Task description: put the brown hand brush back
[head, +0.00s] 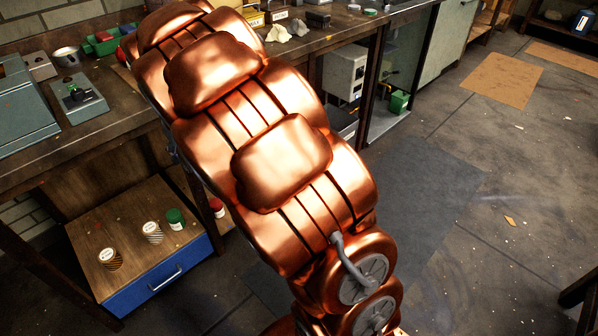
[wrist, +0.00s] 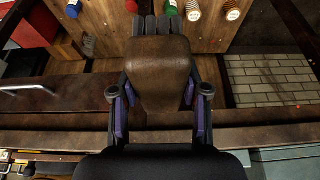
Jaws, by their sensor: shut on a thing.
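The brown hand brush (wrist: 158,68) shows in the middle of the wrist view, its smooth brown body facing the camera and dark grey ridges at its far end. My gripper (wrist: 158,92) is shut on it, with a purple-padded finger on each side. Below it in the wrist view are the brown bench edge and the low cabinet. In the head view my copper arm covers the gripper and the brush.
A low blue-fronted cabinet (head: 165,283) with several small jars on top stands under the workbench (head: 110,125). The bench holds a grey device (head: 80,100), a metal cup (head: 67,57) and green bins (head: 102,44). The floor (head: 480,235) at right is mostly clear.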

